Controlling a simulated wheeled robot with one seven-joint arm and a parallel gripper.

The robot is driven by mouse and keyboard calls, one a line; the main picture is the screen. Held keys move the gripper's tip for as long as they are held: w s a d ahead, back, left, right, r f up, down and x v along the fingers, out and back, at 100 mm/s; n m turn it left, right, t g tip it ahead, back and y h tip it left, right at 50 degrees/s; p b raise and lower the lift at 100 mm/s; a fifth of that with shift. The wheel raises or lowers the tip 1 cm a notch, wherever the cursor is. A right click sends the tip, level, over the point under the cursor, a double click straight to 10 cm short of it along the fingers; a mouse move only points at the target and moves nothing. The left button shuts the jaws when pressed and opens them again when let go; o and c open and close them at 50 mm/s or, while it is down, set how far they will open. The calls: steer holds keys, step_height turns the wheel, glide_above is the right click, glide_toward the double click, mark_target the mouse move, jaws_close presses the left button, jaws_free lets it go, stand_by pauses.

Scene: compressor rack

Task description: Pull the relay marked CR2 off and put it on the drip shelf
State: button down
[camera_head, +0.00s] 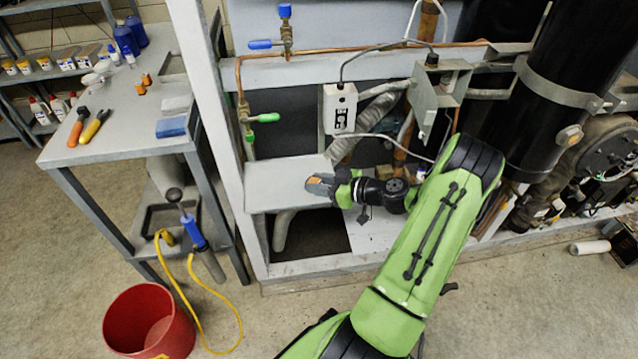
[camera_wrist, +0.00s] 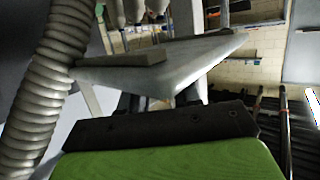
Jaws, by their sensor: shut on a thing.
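My gripper (camera_head: 318,186) reaches left over the drip shelf (camera_head: 270,182), a flat grey plate in the rack, at its right end. The jaws are shut on a small orange-brown thing (camera_head: 314,181), which looks like the relay. Its CR2 mark cannot be read. I cannot tell whether it touches the shelf or is just above it. In the wrist view, a pale grey plate (camera_wrist: 200,62) lies beyond my gripper (camera_wrist: 158,103), with a flatter grey block (camera_wrist: 120,60) along it. The held thing cannot be made out clearly there.
A white control box (camera_head: 340,108) hangs above the shelf, with a ribbed hose (camera_head: 362,125) beside it; the hose is close at left in the wrist view (camera_wrist: 45,85). A grey post (camera_head: 205,100) bounds the shelf on the left. The shelf's left part is clear.

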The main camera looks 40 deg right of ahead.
steer(key=shift+f, duration=0.1)
steer(key=c, duration=0.7)
jaws_free()
steer(key=p+v, duration=0.3)
steer(key=v, duration=1.3)
steer(key=shift+w, duration=0.1)
